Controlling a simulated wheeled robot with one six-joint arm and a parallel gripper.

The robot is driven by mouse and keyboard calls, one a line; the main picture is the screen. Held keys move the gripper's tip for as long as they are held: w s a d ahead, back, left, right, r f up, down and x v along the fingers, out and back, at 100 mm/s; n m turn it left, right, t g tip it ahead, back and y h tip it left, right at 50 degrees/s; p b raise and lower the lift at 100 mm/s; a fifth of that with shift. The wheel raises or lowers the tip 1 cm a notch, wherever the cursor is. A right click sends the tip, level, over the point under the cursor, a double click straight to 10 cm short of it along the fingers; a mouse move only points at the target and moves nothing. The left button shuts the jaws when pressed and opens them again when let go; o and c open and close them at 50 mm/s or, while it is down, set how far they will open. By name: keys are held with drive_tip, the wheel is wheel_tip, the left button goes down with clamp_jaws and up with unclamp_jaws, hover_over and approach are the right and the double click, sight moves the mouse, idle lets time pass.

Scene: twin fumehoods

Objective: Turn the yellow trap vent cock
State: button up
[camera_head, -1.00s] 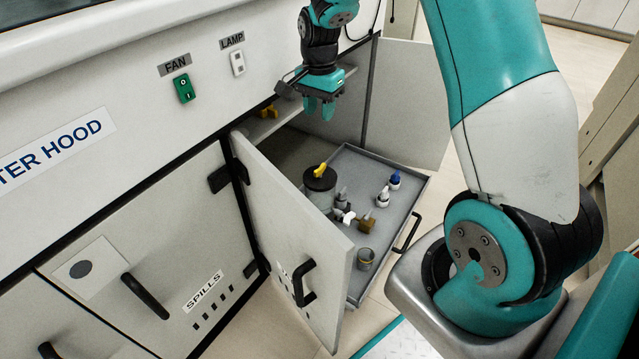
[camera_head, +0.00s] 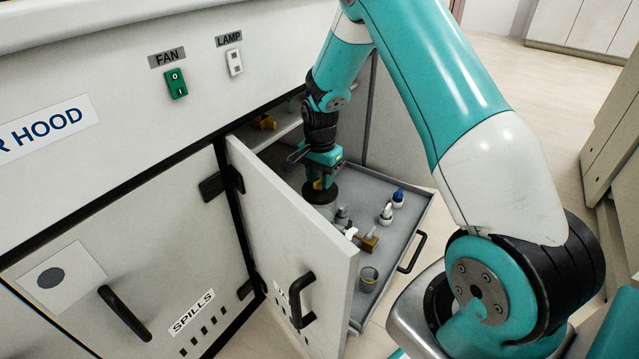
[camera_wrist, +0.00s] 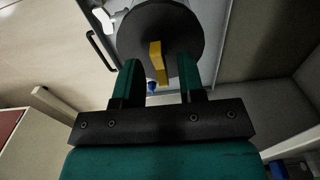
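The yellow trap vent cock (camera_wrist: 158,62) sits on top of a dark round lid (camera_wrist: 190,30) in the wrist view. In the head view the cock (camera_head: 318,184) shows at the top of the grey trap vessel (camera_head: 321,204), partly hidden by my gripper. My gripper (camera_wrist: 160,70) is open, with one teal finger on each side of the cock and visible gaps between. In the head view my gripper (camera_head: 320,180) points down directly over the trap.
The trap stands on a grey pull-out tray (camera_head: 395,225) with several small bottles, a brown fitting (camera_head: 368,241) and a small cup (camera_head: 369,277). The open cabinet door (camera_head: 290,235) stands close in front. A shelf (camera_head: 283,128) with a yellow-brown part is behind.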

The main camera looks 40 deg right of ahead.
drive_tip(key=shift+f, duration=0.3)
clamp_jaws()
